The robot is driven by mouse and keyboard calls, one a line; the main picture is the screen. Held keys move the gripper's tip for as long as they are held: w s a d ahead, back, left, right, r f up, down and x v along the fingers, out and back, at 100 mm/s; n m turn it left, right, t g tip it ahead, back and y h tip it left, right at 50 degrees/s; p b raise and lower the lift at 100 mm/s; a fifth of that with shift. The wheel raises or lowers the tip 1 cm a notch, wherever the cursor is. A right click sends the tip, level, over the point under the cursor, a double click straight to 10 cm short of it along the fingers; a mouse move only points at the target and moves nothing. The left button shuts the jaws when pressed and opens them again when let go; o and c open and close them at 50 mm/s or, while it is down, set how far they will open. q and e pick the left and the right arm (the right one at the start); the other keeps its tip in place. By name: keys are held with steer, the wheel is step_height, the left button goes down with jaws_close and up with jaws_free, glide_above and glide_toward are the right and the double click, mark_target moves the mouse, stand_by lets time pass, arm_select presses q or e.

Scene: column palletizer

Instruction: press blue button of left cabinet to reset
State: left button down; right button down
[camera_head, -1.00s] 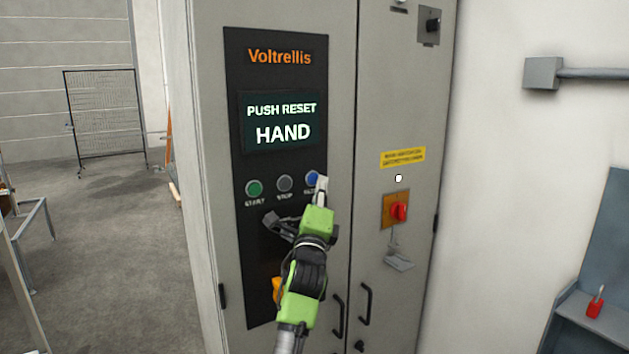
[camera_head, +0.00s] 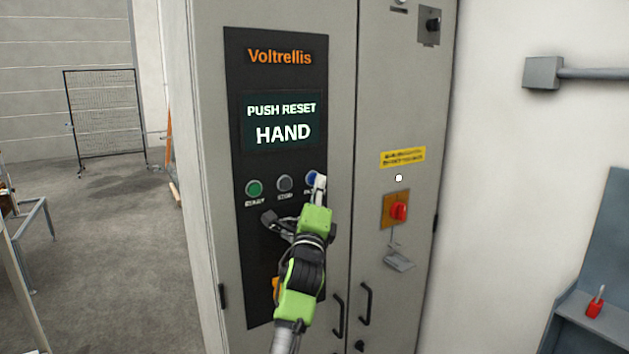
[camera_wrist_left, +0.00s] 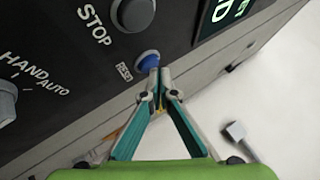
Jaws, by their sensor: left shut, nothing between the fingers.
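The blue reset button (camera_head: 312,178) is at the right end of a row of three buttons on the black panel of the grey cabinet (camera_head: 205,150). It also shows in the left wrist view (camera_wrist_left: 147,60), beside the word RESET. My left gripper (camera_head: 319,182) is shut and empty, its fingertips right at the button and partly covering it. In the left wrist view the fingertips (camera_wrist_left: 158,72) meet just below the button; I cannot tell whether they touch it. The screen (camera_head: 282,121) reads PUSH RESET HAND. My right gripper is not in view.
A green start button (camera_head: 254,188) and a grey stop button (camera_head: 285,184) sit left of the blue one. A red rotary switch (camera_head: 399,211) is on the door to the right. Open floor lies left of the cabinet.

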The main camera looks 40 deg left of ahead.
arm_select(q)
steer(key=shift+w+a+r, duration=0.1)
steer(key=shift+w+a, duration=0.05)
steer(key=shift+a, duration=0.2)
stand_by(0.6)
steer(key=shift+d, duration=0.1)
steer(key=shift+s+d, duration=0.35)
steer(key=shift+d, duration=0.25)
steer(key=d, duration=0.1)
steer(key=s+d, duration=0.1)
steer(key=d, duration=0.2)
steer(key=shift+s+d, duration=0.3)
steer(key=shift+s, duration=0.1)
stand_by(0.8)
